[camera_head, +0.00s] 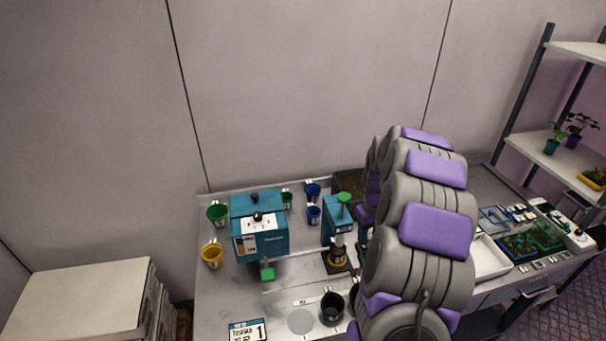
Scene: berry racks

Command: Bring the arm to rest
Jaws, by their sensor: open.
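My arm (435,230), grey with purple pads, rises from the bottom edge right of centre and reaches over the bench (222,295). My gripper does not show; the thick arm links hide whatever is behind them. I cannot see whether any part of the arm touches the bench or the things on it.
On the bench stand a teal box machine (272,238), a teal stand device (333,222), green (217,215), yellow (212,256) and blue cups, and a black cup (332,310). White trays (489,258) lie right of my arm. A shelf with plants (575,125) stands far right.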

